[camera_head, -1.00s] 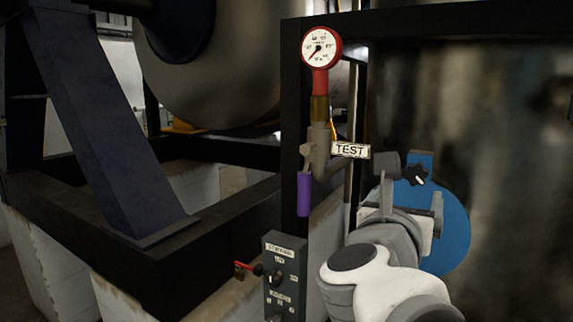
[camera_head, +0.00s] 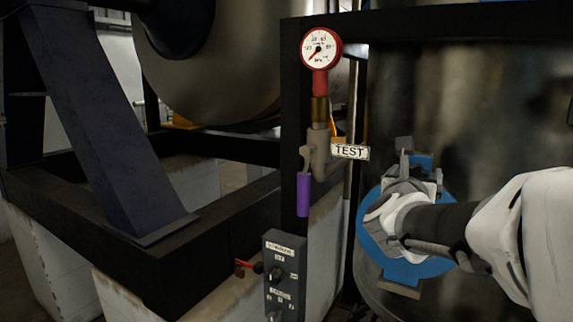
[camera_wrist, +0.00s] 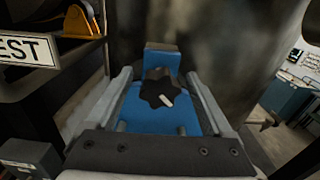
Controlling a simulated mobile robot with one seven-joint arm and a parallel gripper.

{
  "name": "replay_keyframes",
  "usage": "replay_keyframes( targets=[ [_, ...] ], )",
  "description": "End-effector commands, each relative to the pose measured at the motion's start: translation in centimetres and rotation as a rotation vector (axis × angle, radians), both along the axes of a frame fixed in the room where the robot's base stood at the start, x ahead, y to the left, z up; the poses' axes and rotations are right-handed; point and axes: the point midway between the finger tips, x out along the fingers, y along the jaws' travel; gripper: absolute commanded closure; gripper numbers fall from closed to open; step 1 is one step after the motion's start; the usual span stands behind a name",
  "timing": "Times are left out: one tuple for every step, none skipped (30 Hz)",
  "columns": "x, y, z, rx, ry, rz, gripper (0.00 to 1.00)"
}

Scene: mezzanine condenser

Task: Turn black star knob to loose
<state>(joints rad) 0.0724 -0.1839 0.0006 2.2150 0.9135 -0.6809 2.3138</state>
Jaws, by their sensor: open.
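The black star knob (camera_wrist: 160,91) shows in the wrist view, with a white pointer mark aimed down and to the right. It sits on a blue round plate (camera_wrist: 140,108), which also shows in the head view (camera_head: 370,232). My gripper (camera_wrist: 158,88) is open, with one finger on each side of the knob in the wrist view and space between. I cannot tell how far the fingertips are from the knob. In the head view my gripper and arm hide the knob.
A red gauge (camera_head: 321,48) tops a valve with a TEST tag (camera_head: 350,151) and a purple handle (camera_head: 304,195), left of my gripper. A grey control box (camera_head: 285,277) stands lower left. A dark tank surface (camera_head: 470,110) lies behind the plate.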

Motion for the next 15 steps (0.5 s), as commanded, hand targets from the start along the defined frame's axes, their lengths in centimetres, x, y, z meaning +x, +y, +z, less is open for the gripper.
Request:
replay_keyframes(
  targets=[
    [0.14, -0.1, 0.03, 0.0, 0.0, 0.0, 0.15],
    [0.18, -0.13, 0.04, -0.001, -0.001, 0.0, 0.15],
    [0.21, -0.15, 0.04, 0.0, -0.001, 0.0, 0.15],
    [0.22, -0.16, 0.04, 0.0, -0.001, 0.0, 0.15],
    [0.23, -0.16, 0.04, 0.0, -0.001, 0.0, 0.15],
    [0.21, -0.17, 0.04, 0.0, -0.001, 0.0, 0.15],
    [0.21, -0.17, 0.03, 0.0, -0.001, 0.0, 0.15],
    [0.21, -0.16, 0.03, 0.0, -0.001, 0.0, 0.15],
    [0.21, -0.16, 0.03, 0.0, -0.001, 0.0, 0.15],
    [0.21, -0.15, 0.03, 0.0, -0.001, 0.0, 0.16],
    [0.2, -0.16, 0.03, 0.0, -0.001, 0.0, 0.22],
    [0.2, -0.16, 0.03, 0.0, -0.001, 0.0, 0.29],
    [0.2, -0.16, 0.03, 0.0, -0.001, 0.0, 0.34],
    [0.19, -0.15, 0.02, 0.0, -0.001, 0.0, 0.4],
    [0.19, -0.15, 0.02, 0.0, -0.001, 0.0, 0.47]
  ],
)
